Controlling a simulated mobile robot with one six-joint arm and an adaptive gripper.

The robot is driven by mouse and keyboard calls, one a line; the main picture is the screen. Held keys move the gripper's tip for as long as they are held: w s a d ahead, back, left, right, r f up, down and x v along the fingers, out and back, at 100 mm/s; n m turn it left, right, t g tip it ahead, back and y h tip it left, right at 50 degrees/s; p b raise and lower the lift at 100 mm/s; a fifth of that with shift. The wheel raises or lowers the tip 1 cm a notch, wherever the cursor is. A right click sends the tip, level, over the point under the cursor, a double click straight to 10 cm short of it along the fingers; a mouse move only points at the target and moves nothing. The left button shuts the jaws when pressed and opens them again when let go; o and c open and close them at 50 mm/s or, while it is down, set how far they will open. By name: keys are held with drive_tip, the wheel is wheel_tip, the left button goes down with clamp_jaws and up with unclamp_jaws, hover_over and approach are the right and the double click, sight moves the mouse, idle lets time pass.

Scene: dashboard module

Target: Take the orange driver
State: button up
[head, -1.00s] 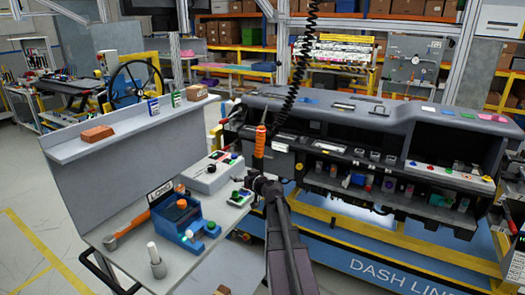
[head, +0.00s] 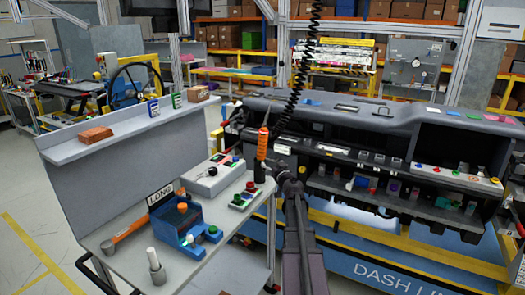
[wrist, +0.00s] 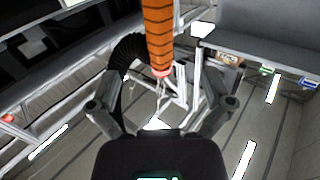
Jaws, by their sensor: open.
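The orange driver (head: 263,143) hangs upright near the black coiled cord, above the right edge of the grey workbench. It has a ribbed orange body and a dark lower end. My gripper (head: 282,172) is close beside its lower part, on the right in the head view. In the wrist view, the orange driver (wrist: 158,35) comes down from the top centre, its reddish end near the gap between the fingers. My gripper (wrist: 160,95) is open there, one finger on each side, with nothing clasped. Whether any finger touches the driver cannot be told.
The grey workbench (head: 170,262) holds a blue device (head: 185,222), a grey button box (head: 212,174) and an orange-headed tool (head: 125,232). The dashboard module (head: 350,112) stands to the right.

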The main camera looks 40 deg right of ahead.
sight(264, 151)
drive_tip(key=x, duration=0.8)
drive_tip(key=shift+x, duration=2.55)
drive_tip(key=shift+r, duration=0.15)
clamp_jaws()
